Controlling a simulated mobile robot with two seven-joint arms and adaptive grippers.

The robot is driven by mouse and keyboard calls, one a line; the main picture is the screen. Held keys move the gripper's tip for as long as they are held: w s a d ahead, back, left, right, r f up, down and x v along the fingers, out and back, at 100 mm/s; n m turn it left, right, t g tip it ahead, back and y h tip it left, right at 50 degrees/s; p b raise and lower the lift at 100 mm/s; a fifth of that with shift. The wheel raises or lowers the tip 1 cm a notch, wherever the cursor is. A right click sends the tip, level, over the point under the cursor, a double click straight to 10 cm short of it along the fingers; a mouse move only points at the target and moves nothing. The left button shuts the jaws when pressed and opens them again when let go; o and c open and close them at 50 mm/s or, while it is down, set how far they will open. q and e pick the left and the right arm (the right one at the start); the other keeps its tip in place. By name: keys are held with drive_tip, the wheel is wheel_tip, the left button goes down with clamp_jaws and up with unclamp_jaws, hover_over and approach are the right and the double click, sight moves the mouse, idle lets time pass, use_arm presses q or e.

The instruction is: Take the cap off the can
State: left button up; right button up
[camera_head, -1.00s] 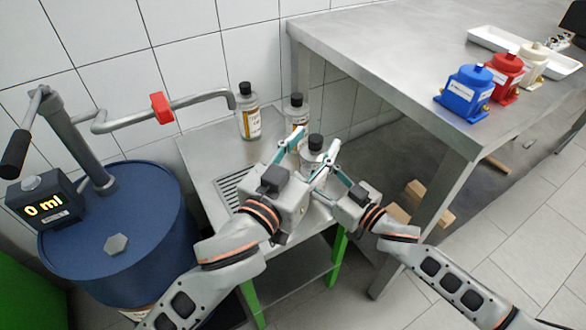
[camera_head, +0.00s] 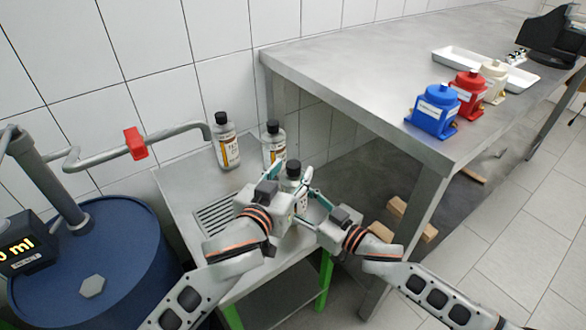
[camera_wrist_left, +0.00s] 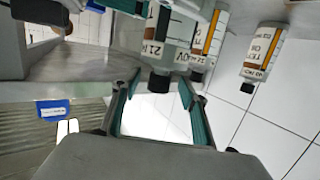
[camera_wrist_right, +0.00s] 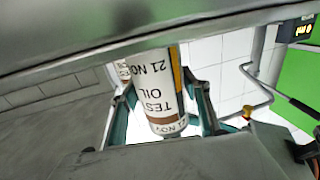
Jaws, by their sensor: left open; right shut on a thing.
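The can (camera_head: 298,200) is a clear bottle with a "TEST OIL" label and a black cap (camera_head: 293,167). It stands upright over the small steel table's right side. My right gripper (camera_head: 310,200) is shut on the can's body from the right. The label shows between its teal fingers in the right wrist view (camera_wrist_right: 160,105). My left gripper (camera_head: 290,182) is open beside the can's top. In the left wrist view the cap (camera_wrist_left: 160,82) lies between its fingertips, with gaps at the sides. The can's lower part is partly hidden in the head view.
Two similar capped bottles (camera_head: 225,145) (camera_head: 273,145) stand behind on the small steel table (camera_head: 180,185). A blue drum (camera_head: 130,265) with a pipe and red handle (camera_head: 134,143) is at left. A large steel workbench (camera_head: 360,65) at right carries blue, red and cream pumps (camera_head: 436,108).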

sight(293, 164)
use_arm(q)
drive_tip(key=shift+x, duration=1)
clamp_jaws()
drive_tip(key=shift+r, duration=0.15)
drive_tip(key=shift+r, duration=1)
drive_tip(key=shift+r, duration=2)
